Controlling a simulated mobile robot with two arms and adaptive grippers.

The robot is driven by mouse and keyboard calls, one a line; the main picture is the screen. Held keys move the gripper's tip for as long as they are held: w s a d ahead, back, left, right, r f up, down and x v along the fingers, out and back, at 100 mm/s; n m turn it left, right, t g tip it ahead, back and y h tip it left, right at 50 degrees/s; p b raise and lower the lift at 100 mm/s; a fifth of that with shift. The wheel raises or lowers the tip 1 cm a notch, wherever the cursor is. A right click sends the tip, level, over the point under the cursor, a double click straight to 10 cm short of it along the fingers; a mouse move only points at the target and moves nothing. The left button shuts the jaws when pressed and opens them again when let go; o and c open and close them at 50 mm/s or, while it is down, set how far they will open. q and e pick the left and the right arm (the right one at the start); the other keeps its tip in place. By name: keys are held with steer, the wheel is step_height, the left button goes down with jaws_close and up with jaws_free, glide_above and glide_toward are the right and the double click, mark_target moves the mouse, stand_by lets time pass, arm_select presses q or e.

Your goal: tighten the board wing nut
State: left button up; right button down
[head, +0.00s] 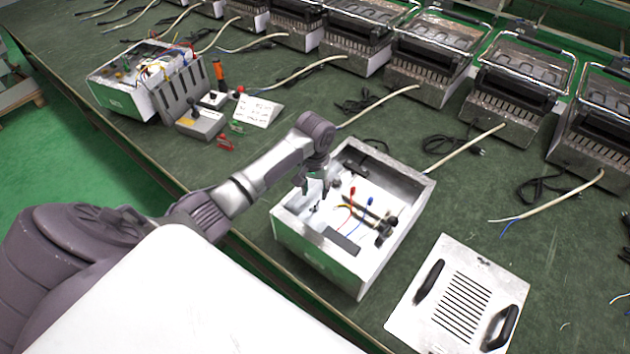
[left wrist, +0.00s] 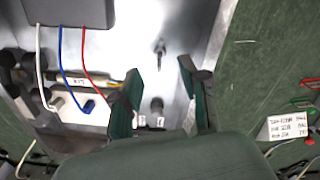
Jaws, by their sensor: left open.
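My left gripper (head: 314,190) hangs open over the near left part of an open metal box (head: 416,215). In the left wrist view its two green-padded fingers (left wrist: 158,76) are apart, with nothing held between them. A small dark upright stud (left wrist: 160,48) stands on the bright metal just beyond the fingertips. A dark round-topped piece (left wrist: 156,104) shows between the fingers. I cannot tell for sure which of these is the board wing nut; it is too small to make out in the head view. The right gripper is not in view.
Red, white and blue wires (left wrist: 62,62) run beside the left finger to a grey block (left wrist: 70,10). A vented cover with two handles (head: 458,300) lies right of the box. A second wired box (head: 128,100) and test gear stand far left. Several heaters line the back.

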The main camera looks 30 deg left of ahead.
mark_target(315, 207)
arm_select(q)
step_height(315, 207, down, 7)
steer(key=shift+r, duration=0.1)
stand_by(0.3)
jaws_close()
